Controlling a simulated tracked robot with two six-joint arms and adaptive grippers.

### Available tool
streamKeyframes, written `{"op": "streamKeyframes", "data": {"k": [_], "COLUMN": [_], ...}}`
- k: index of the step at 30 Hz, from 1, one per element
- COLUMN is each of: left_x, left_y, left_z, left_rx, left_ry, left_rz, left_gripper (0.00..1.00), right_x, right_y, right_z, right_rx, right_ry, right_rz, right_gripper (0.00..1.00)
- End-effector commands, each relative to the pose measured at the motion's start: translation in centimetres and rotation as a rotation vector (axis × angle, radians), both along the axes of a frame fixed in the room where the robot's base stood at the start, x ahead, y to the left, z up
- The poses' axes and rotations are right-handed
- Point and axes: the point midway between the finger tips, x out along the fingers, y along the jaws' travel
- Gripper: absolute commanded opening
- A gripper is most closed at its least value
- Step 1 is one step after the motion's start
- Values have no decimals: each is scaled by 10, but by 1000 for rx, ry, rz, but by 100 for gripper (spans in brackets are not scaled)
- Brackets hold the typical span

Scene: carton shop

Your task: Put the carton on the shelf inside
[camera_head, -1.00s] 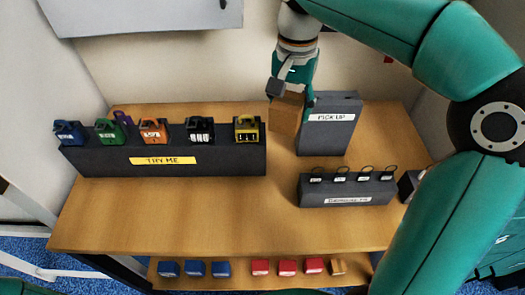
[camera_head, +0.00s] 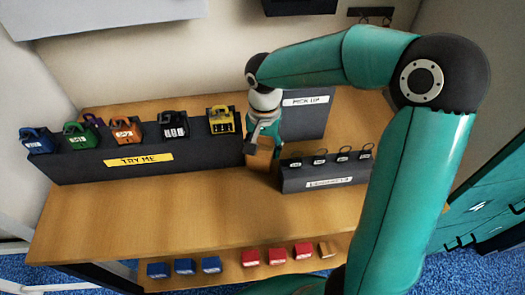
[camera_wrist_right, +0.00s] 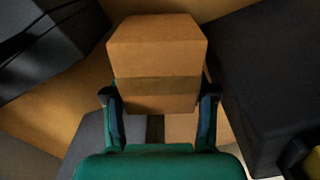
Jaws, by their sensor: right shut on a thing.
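My right gripper (camera_head: 264,150) is over the table, between the TRY ME stand and the PICK UP box. In the right wrist view the gripper (camera_wrist_right: 160,108) is shut on a brown carton (camera_wrist_right: 155,45), with one finger on each side of it. The lower shelf (camera_head: 228,272) shows below the table's front edge. My left gripper is not in view.
The TRY ME stand (camera_head: 75,168) bears several coloured padlocks. The PICK UP box (camera_head: 308,122) and a smaller dark stand (camera_head: 300,181) with several small locks are at the right. The table's front is clear.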

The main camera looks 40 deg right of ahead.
Motion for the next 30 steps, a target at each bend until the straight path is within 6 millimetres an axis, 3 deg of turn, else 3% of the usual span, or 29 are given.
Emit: {"op": "streamKeyframes", "data": {"k": [4, 15, 16, 17, 30], "left_x": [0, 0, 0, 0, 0], "left_y": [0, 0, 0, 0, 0], "left_z": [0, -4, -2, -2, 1], "left_rx": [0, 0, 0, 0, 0], "left_ry": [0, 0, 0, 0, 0], "left_rz": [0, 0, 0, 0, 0], "left_gripper": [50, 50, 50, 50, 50], "right_x": [-1, 0, 0, 0, 0], "right_y": [0, 0, 0, 0, -1], "right_z": [-16, -21, -20, -19, -13], "right_rx": [0, 0, 1, 0, 0], "right_ry": [1, 0, -1, 0, -2], "right_rz": [-1, -1, -1, -1, -1], "right_gripper": [21, 21, 61, 66, 67]}}
